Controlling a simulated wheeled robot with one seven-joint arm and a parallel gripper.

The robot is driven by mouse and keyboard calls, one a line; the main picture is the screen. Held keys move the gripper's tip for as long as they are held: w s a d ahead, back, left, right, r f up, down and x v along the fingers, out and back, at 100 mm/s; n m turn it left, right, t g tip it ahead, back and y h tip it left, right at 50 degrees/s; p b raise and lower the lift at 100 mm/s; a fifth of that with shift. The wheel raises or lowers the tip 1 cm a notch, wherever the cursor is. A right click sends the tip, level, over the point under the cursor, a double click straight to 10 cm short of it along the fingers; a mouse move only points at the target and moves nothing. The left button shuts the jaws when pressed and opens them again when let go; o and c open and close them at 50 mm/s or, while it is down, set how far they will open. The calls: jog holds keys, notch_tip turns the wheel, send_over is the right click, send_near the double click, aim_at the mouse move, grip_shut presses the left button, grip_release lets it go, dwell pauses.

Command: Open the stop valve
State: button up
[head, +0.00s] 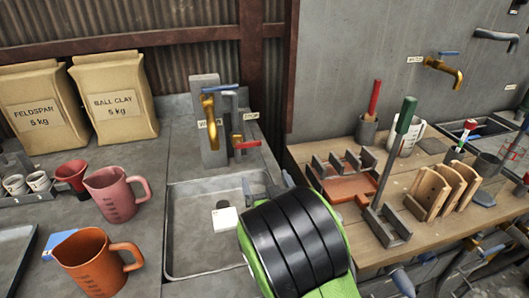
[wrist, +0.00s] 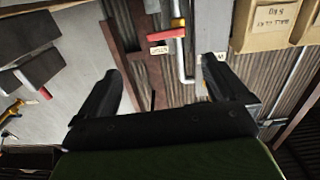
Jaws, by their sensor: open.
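The stop valve has a red lever (head: 247,144) on a grey pipe beside the brass tap, behind the basin. Its lever lies roughly sideways. In the wrist view, which is upside down, the red lever (wrist: 168,36) shows at the top, beyond and between the fingertips, next to a small label (wrist: 167,35). My gripper (head: 266,185) is above the basin, in front of and below the lever, apart from it. In the wrist view my gripper (wrist: 163,75) has its two black fingers spread wide with nothing between them. My wrist hides part of the basin's right side.
A brass tap (head: 208,108) with a blue handle stands just left of the lever. The grey basin (head: 185,270) holds a small white block (head: 225,219). Pink (head: 117,196) and orange (head: 97,262) jugs stand left. A wooden bench (head: 340,215) with racks and tools lies right.

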aim_at(248, 145)
jog(key=w+a+p, duration=0.1)
jog(key=w, duration=0.4)
jog(key=w+a+p, duration=0.1)
jog(key=w+p, duration=0.1)
jog(key=w, duration=0.3)
jog(key=w+a+p, duration=0.1)
jog(key=w, duration=0.4)
jog(key=shift+a+r+p, duration=0.2)
jog(key=shift+a+p, duration=0.2)
jog(key=shift+c, duration=0.2)
jog(key=c, duration=1.2)
